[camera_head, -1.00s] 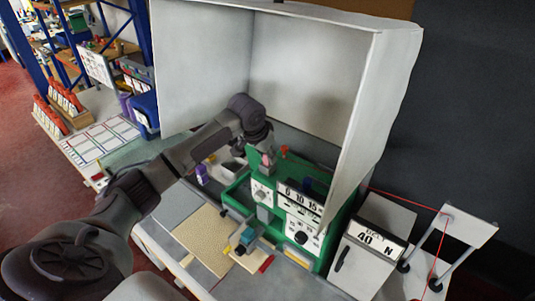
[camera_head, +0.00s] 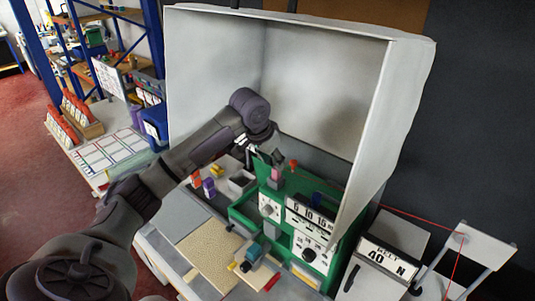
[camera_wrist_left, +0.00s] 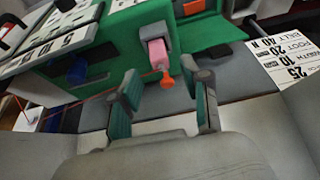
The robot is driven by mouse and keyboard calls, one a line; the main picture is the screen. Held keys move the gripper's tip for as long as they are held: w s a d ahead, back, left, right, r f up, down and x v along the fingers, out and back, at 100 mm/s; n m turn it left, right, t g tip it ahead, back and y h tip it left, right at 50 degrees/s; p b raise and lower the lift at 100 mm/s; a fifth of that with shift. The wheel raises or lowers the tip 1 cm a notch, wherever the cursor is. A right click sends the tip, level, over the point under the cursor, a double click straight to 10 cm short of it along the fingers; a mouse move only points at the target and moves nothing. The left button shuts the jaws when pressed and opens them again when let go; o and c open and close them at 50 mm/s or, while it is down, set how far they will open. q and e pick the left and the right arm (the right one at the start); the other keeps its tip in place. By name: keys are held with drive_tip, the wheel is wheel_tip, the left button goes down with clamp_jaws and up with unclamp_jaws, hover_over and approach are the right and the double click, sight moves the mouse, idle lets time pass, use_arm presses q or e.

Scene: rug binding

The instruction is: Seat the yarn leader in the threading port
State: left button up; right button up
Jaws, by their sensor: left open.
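A small orange piece with a red strand, which looks like the yarn leader (camera_wrist_left: 167,82), shows in the left wrist view beside a pink block (camera_wrist_left: 157,53) in a grey holder on the green machine. In the head view the orange piece (camera_head: 293,163) stands just right of the pink block (camera_head: 276,174). I cannot tell whether it is seated, or which part is the threading port. My left gripper (camera_head: 268,156) is open above and behind the pink block. In the wrist view its fingers (camera_wrist_left: 161,70) are spread on either side of the orange piece, not touching it. My right gripper is not in view.
A white hood (camera_head: 320,90) stands around the back and right of the green machine (camera_head: 245,212). A box marked 40 N (camera_head: 388,262) and a white stand (camera_head: 478,246) are at the right. A red strand runs between stand and machine. Small orange and purple items lie left.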

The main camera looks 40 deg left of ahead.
use_arm(q)
drive_tip(key=b+v, duration=0.1)
drive_tip(key=v, duration=0.6)
drive_tip(key=shift+b, duration=0.4)
drive_tip(key=shift+f, duration=0.1)
